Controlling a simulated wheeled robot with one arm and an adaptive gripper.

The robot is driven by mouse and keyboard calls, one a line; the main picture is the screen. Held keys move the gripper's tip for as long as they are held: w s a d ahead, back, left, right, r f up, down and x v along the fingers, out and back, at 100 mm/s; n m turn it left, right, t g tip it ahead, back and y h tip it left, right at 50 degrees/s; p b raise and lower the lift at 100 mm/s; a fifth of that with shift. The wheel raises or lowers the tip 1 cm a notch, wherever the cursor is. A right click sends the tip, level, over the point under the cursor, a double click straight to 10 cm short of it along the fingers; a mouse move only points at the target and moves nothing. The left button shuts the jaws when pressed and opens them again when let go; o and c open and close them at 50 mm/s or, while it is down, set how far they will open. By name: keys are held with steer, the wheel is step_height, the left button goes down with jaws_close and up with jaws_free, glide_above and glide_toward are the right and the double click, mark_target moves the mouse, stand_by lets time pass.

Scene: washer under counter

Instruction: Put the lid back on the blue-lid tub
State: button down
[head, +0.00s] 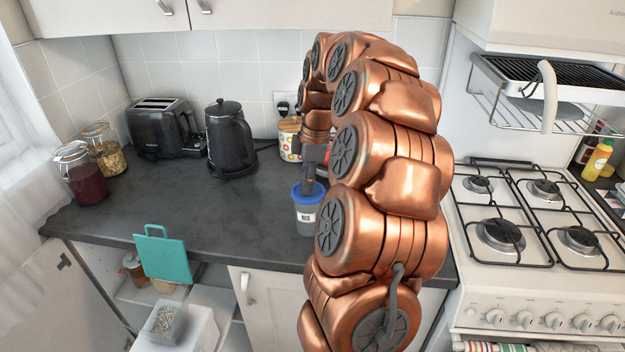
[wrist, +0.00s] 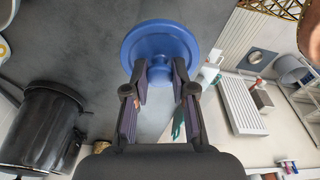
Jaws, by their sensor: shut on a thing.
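The tub (head: 305,218) is a translucent grey-blue container with a white label, standing upright on the dark counter. The round blue lid (head: 298,190) is level at the tub's mouth in the head view; I cannot tell whether it is fully seated or slightly above. My gripper (head: 309,186) points down from above and is shut on the lid's raised middle. In the wrist view the blue lid (wrist: 160,32) lies between and beyond the fingertips of my gripper (wrist: 160,72), and the tub is hidden beneath it.
A black kettle (head: 230,142) and toaster (head: 163,128) stand behind left. Two glass jars (head: 82,178) are at the far left. A patterned canister (head: 289,138) is behind the tub. A gas hob (head: 500,225) is at right. The counter left of the tub is clear.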

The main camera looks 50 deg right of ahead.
steer(key=shift+s+a+r, duration=0.1)
steer(key=shift+a, duration=0.05)
steer(key=shift+w+d+f, duration=0.3)
steer(key=shift+w+d, duration=0.05)
steer(key=shift+d, duration=0.1)
steer(key=shift+d, duration=0.1)
stand_by(0.3)
steer(key=shift+s+a+r, duration=0.15)
steer(key=shift+s+a, duration=0.05)
steer(key=shift+a, duration=0.2)
steer(key=shift+b, duration=0.3)
steer(key=shift+s+a, duration=0.1)
